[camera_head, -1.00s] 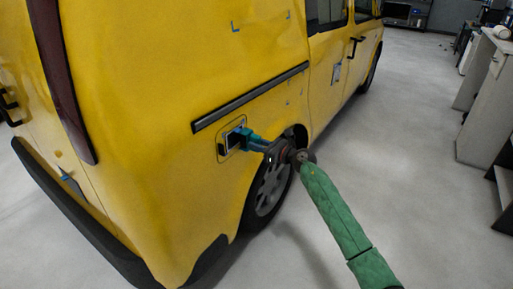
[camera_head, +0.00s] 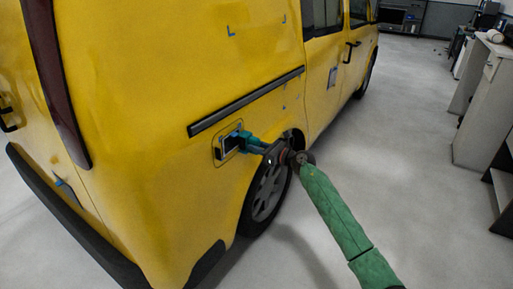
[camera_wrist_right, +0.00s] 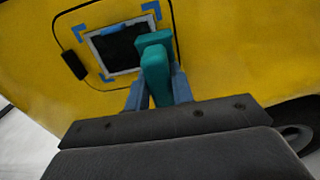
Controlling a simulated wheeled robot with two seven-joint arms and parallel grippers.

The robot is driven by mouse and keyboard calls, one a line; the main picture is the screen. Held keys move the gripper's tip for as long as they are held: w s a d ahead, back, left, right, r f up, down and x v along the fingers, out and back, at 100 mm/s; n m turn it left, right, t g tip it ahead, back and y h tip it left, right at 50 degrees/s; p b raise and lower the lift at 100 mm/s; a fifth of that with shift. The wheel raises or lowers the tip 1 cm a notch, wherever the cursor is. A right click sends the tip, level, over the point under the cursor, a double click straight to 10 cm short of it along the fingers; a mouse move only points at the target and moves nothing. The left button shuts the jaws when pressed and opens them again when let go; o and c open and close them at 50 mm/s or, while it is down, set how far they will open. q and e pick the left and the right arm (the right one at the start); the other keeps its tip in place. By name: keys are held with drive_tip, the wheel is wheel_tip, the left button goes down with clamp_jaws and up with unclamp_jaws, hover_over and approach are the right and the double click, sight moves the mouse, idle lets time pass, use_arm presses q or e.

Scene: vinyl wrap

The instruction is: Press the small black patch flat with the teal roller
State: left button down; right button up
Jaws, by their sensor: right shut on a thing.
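The small black patch (camera_wrist_right: 115,48) sits on the van's yellow side in the wrist view, with a pale border and blue corner marks around it. It also shows in the head view (camera_head: 230,144), partly covered by the roller. The teal roller (camera_wrist_right: 155,65) is held in my right gripper (camera_wrist_right: 158,90), which is shut on it. The roller's head overlaps the right part of the patch in the wrist view; I cannot tell whether it touches. In the head view my right gripper (camera_head: 268,149) points left at the patch. My left gripper is not in view.
The yellow van (camera_head: 150,120) fills the left. Its black trim strip (camera_head: 247,101) runs above the patch, and a rear wheel (camera_head: 267,192) is below right. Grey cabinets (camera_head: 480,105) stand at the right. The floor between is clear.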

drive_tip(key=v, duration=0.6)
drive_tip(key=shift+s+d, duration=0.2)
drive_tip(key=shift+d, duration=0.1)
idle(0.3)
